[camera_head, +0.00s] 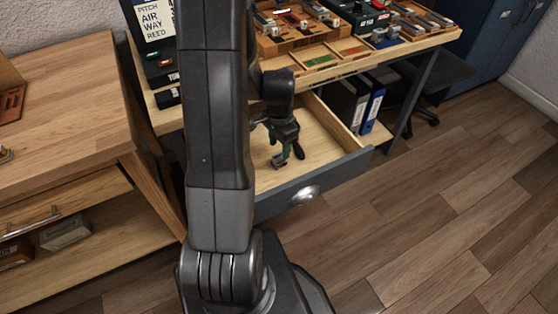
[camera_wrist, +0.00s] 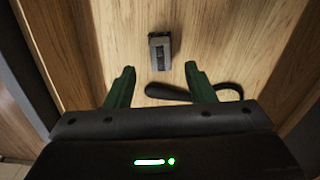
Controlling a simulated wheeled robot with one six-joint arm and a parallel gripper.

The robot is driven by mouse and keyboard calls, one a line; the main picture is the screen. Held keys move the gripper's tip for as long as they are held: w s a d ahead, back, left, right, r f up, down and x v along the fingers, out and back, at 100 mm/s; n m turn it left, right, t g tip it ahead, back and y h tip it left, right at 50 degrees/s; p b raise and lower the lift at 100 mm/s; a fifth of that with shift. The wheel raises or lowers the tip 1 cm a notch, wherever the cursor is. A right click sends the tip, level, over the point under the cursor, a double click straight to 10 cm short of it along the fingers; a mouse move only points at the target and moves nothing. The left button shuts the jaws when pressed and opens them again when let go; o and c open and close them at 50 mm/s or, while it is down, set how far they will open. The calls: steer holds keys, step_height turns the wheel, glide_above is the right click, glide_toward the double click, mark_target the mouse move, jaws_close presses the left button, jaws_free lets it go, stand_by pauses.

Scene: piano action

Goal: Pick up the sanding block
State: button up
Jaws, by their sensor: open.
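A small grey block with a dark patch (camera_wrist: 160,52), which looks like the sanding block, lies on the drawer's wooden floor in the wrist view. In the head view a small grey shape, probably the same block, shows just below my gripper (camera_head: 287,152). My gripper (camera_wrist: 159,72) is open and empty, with its two green fingers apart. In the wrist view the block shows just beyond the fingertips, roughly centred between them. I cannot tell the height of the fingers above it.
The pulled-out drawer (camera_head: 340,170) has raised walls around my gripper. A dark, handle-like object (camera_wrist: 172,92) lies close to the block, partly behind the right finger. The workbench top (camera_head: 400,45) above holds trays and parts. A wooden cabinet (camera_head: 60,120) stands at left.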

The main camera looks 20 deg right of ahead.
mark_target(279, 155)
steer(key=shift+a+f+b, duration=0.1)
steer(key=shift+f+b, duration=0.2)
steer(key=shift+f, duration=2.4)
steer(key=c, duration=1.1)
steer(key=shift+o, duration=0.2)
jaws_close()
step_height(279, 155, up, 10)
steer(key=shift+r+p, duration=0.1)
steer(key=shift+p, duration=0.6)
